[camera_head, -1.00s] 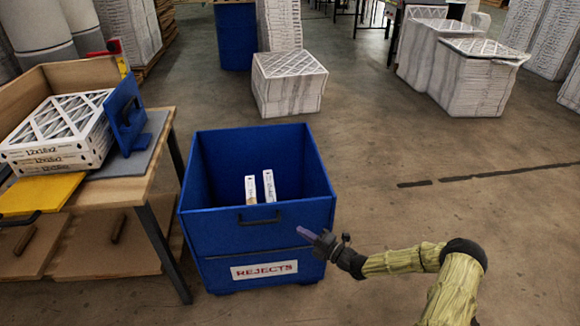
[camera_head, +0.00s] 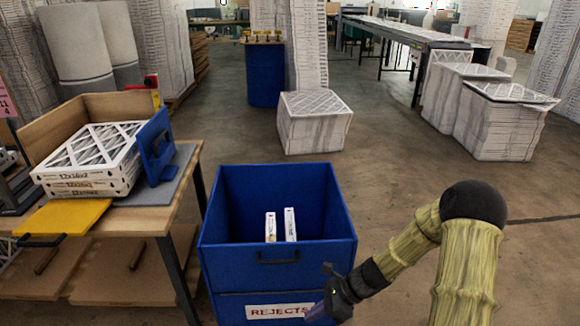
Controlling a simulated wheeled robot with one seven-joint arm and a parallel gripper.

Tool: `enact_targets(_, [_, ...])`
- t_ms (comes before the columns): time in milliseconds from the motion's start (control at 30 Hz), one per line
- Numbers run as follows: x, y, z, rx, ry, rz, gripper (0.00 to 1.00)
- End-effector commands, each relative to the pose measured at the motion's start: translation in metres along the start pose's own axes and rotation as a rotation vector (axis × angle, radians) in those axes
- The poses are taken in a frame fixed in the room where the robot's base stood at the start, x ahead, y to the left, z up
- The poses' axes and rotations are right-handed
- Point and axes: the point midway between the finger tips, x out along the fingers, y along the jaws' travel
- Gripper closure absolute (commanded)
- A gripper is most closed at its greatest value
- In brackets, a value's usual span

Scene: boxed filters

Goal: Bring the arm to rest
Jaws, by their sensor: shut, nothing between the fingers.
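My arm comes in from the lower right, bent at a dark elbow, with yellow-green sleeves. My gripper (camera_head: 318,312) is shut and empty. It hangs low in front of the right side of the blue bin (camera_head: 279,275), outside it, and covers the right end of the REJECTS label (camera_head: 272,312). Whether it touches the bin I cannot tell. Two white boxed filters (camera_head: 281,226) stand upright inside the bin.
A wooden table (camera_head: 170,212) at left holds stacked filters (camera_head: 92,160), a blue upright fixture (camera_head: 155,145) and a yellow plate (camera_head: 62,217). Wrapped filter stacks (camera_head: 314,125) stand behind. The floor right of the bin is clear.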

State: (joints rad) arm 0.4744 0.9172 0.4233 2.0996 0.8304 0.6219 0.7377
Motion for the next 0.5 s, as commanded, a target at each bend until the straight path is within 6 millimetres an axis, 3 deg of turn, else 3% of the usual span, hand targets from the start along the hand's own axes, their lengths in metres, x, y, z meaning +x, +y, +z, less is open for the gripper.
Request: enact_targets(500, [-0.093,0.072,0.011,-0.941,0.577,0.148,1.00])
